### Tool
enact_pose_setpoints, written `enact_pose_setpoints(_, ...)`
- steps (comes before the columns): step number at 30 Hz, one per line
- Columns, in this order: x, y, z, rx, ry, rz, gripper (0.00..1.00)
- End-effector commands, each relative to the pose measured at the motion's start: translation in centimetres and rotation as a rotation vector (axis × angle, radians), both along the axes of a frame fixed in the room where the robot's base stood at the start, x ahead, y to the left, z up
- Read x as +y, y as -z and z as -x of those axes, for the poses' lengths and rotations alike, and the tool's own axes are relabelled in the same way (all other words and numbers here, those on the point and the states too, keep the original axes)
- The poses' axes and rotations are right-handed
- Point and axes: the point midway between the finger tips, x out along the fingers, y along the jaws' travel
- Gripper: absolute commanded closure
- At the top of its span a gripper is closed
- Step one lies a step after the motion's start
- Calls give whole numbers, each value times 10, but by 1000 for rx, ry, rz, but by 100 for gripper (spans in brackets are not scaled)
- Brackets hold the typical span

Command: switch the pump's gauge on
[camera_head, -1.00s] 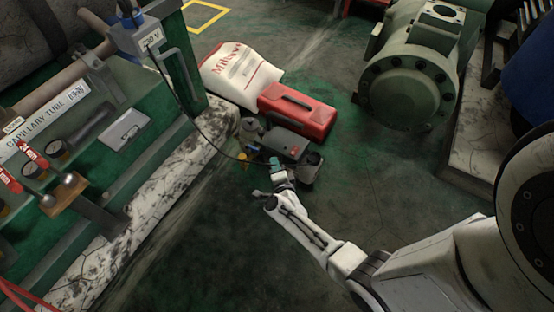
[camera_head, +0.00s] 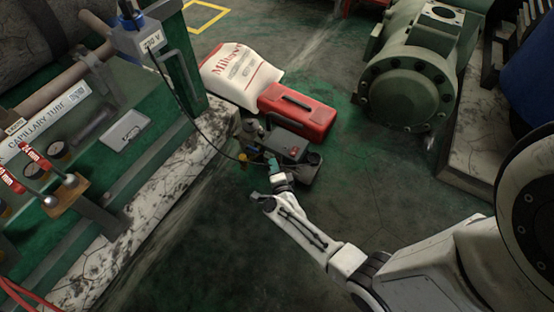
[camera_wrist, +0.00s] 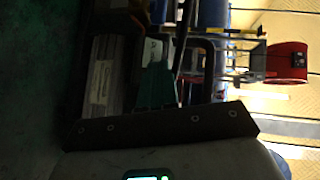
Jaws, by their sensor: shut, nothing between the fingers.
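The pump (camera_head: 290,146) is a dark grey machine on the green floor in the head view, with a small red spot on its top and a dark rounded part at its right. My gripper (camera_head: 271,161), with teal fingers, is at the pump's near left side. It is shut and empty. I cannot tell whether it touches the pump. In the wrist view my teal fingers (camera_wrist: 155,75) are close to a dark body with a pale label (camera_wrist: 101,76). A small lit green display (camera_wrist: 148,178) shows at the bottom edge. I cannot make out the gauge's switch for certain.
A red toolbox (camera_head: 297,112) and a white sack (camera_head: 240,74) lie behind the pump. A black cable (camera_head: 200,130) runs down to the pump from the green bench (camera_head: 120,95) at left. A large green machine (camera_head: 408,80) stands at right. The floor between is clear.

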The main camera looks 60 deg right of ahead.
Motion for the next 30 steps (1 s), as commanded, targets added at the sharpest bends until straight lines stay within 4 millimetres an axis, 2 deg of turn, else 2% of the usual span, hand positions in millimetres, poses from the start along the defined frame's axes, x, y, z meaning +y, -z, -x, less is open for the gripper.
enact_pose_setpoints(5,5,-5,0,0,-2,0,100)
enact_pose_setpoints(21,44,-33,1,0,-1,0,100)
enact_pose_setpoints(30,49,-34,2,0,0,0,100)
